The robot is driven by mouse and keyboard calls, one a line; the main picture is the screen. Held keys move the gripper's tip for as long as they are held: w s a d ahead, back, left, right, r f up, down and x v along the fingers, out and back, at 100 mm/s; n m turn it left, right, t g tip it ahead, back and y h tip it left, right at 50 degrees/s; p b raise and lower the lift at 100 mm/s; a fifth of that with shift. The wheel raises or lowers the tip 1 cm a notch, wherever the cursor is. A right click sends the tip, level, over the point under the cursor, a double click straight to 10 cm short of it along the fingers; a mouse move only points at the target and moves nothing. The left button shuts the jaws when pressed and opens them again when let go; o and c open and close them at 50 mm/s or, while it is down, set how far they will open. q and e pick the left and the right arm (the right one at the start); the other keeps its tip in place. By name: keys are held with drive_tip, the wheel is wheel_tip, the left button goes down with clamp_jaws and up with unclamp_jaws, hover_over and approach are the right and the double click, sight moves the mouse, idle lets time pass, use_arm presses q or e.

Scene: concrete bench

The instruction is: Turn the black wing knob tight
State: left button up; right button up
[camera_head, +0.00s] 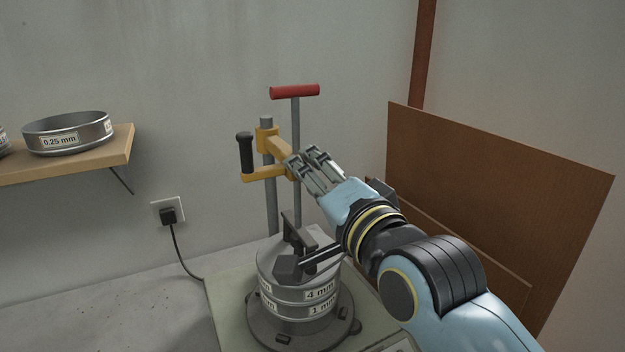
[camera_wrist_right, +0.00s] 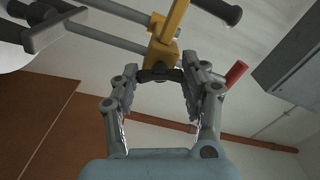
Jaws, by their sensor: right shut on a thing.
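The black wing knob (camera_wrist_right: 160,75) sits at the end of the yellow clamp arm (camera_head: 278,147) in the right wrist view, between my fingertips. In the head view my fingers hide it. My right gripper (camera_head: 304,158) is shut on the knob, and its fingers also show in the wrist view (camera_wrist_right: 161,82), one on each side. The yellow arm also shows in the wrist view (camera_wrist_right: 170,35). How tight the knob is cannot be told. My left gripper is not in view.
Under the clamp stands a sieve stack (camera_head: 278,291) with a black crosspiece (camera_head: 299,236) above it. A black handle (camera_head: 246,153) sticks up left of the clamp, and a red T-handle (camera_head: 294,91) stands behind. A wooden shelf (camera_head: 122,148) is at left, a brown panel (camera_head: 500,185) at right.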

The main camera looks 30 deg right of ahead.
drive_tip(key=m, duration=0.4)
drive_tip(key=shift+m+b, duration=0.3)
drive_tip(key=shift+m, duration=0.1)
idle(0.4)
drive_tip(key=o, duration=1.2)
drive_tip(key=shift+c, duration=0.2)
